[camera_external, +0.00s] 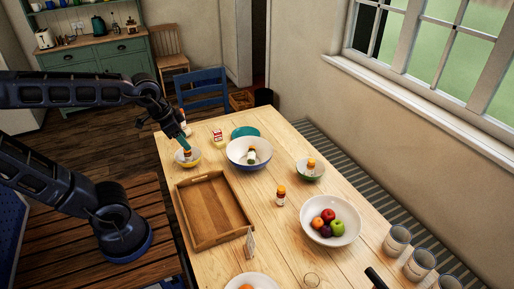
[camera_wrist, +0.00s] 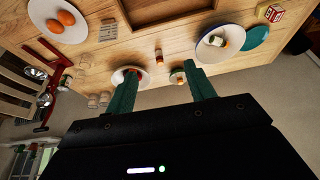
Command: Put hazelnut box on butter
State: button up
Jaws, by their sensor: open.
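A small red and white box (camera_external: 217,136) stands near the far end of the table, left of the large white bowl; a matching box (camera_wrist: 270,12) shows at the upper right of the wrist view. Its label is too small to read, so I cannot tell if it is the hazelnut box or the butter.
A wooden tray (camera_external: 181,209) lies on the near left of the table. A white bowl (camera_external: 234,158) holds a bottle; a teal plate (camera_external: 246,131) is behind it. A bottle (camera_external: 281,197), a fruit bowl (camera_external: 347,238) and several cups (camera_external: 397,241) are to the right. Bare tabletop lies between them.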

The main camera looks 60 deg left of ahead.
jog(key=s+d, duration=0.2)
jog(key=s, duration=0.3)
jog(key=shift+s+f, duration=0.4)
dwell(0.9)
